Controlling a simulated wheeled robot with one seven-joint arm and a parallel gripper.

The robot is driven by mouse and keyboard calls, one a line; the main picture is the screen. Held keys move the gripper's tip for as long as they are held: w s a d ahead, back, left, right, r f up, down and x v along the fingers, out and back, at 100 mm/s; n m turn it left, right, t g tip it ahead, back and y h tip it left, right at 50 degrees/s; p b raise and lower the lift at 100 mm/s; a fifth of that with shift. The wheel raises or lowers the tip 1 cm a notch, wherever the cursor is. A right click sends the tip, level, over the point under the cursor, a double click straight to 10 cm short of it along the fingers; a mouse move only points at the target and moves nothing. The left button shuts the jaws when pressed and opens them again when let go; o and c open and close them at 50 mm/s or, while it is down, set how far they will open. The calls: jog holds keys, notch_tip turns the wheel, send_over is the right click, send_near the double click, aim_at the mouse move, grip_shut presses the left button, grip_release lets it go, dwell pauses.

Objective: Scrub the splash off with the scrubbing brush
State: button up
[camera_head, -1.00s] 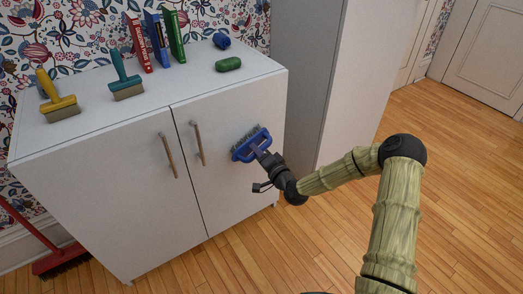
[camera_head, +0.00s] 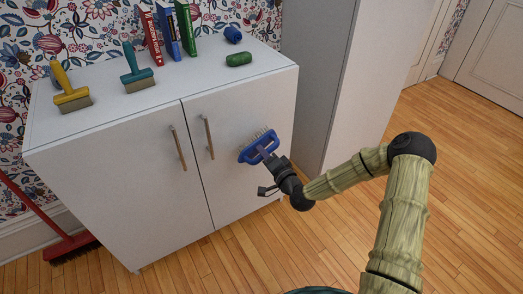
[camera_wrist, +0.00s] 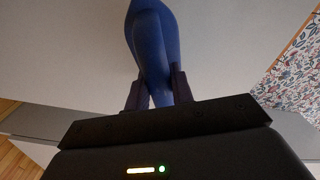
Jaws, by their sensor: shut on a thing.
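The scrubbing brush (camera_head: 257,148) is blue with pale bristles and is at the right-hand door of the white cabinet (camera_head: 240,185). My gripper (camera_head: 270,160) is shut on its handle. In the wrist view the blue handle (camera_wrist: 155,45) stands between the two dark fingers (camera_wrist: 155,92). The bristles point up and toward the cabinet's door. I cannot tell whether they touch the door. No splash shows on the visible parts of the doors; the brush and my gripper hide part of the right-hand door.
On the cabinet top stand a yellow brush (camera_head: 70,88), a teal brush (camera_head: 137,70), a red book (camera_head: 151,38), a blue book (camera_head: 168,32), a green book (camera_head: 186,28), a green roll (camera_head: 239,59) and a blue roll (camera_head: 233,35). A red broom (camera_head: 70,246) leans at left.

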jog(key=shift+v, duration=1.85)
jog(key=p+v, duration=0.1)
jog(key=v, duration=0.2)
